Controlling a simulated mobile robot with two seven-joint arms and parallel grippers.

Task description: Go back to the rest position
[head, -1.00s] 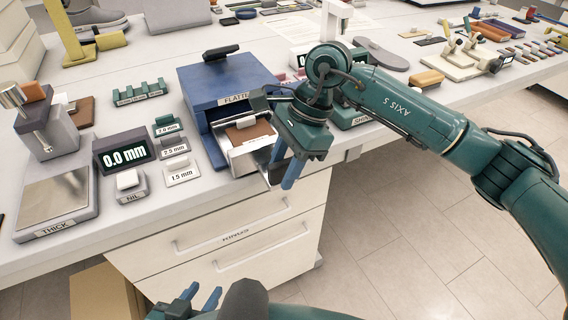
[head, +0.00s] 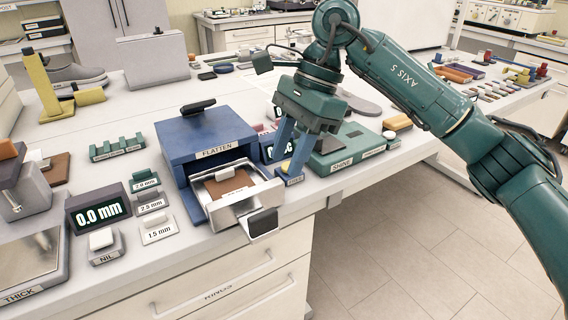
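My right gripper (head: 288,162) hangs in the middle of the head view, in front of the dark green arm that comes in from the right. Its two blue fingers point down and stand apart. A small yellow thing (head: 286,166) shows near the fingertips, and I see no clear grip on it. The blue box labelled FLATTEN (head: 212,137) is just left of the gripper. Its tray (head: 265,187) is pulled out toward the front, with a brown piece (head: 229,184) lying in it. My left gripper is out of view.
A green SHINE unit (head: 346,148) stands right of the gripper. A display reading 0.0 mm (head: 98,212), a THICK plate (head: 30,262) and small labelled gauges (head: 158,229) are at the left. Floor (head: 440,240) is open at the lower right.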

